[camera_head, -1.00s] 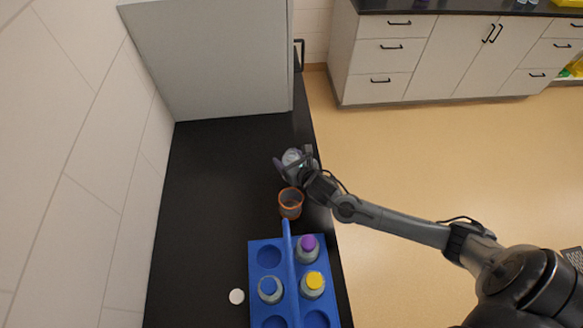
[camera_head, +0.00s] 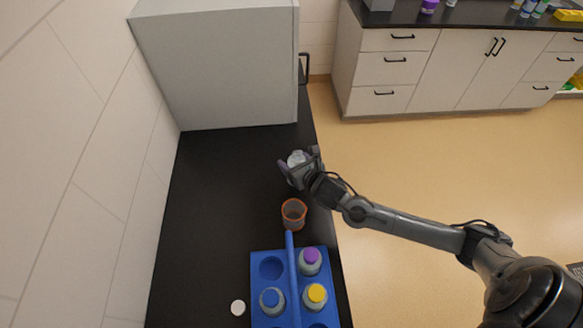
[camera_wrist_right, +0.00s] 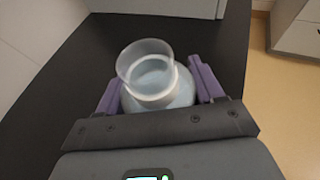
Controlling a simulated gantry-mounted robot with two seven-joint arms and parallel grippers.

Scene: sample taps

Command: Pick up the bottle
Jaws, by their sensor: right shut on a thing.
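My right gripper (camera_head: 298,166) is shut on an open-necked clear bottle (camera_head: 297,158) over the black counter, near its right edge. In the right wrist view, the bottle (camera_wrist_right: 155,85) sits between the purple fingers of the gripper (camera_wrist_right: 155,92), its uncapped mouth facing the camera and pale bluish contents showing inside. The gripper's body hides its lower part. A white round cap (camera_head: 238,308) lies on the counter, left of the blue rack. My left gripper is not in view.
The blue rack (camera_head: 290,262) holds bottles with purple (camera_head: 311,256), blue (camera_head: 271,299) and yellow (camera_head: 316,294) caps. A large grey cabinet (camera_head: 225,70) stands behind. The counter's left side is clear.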

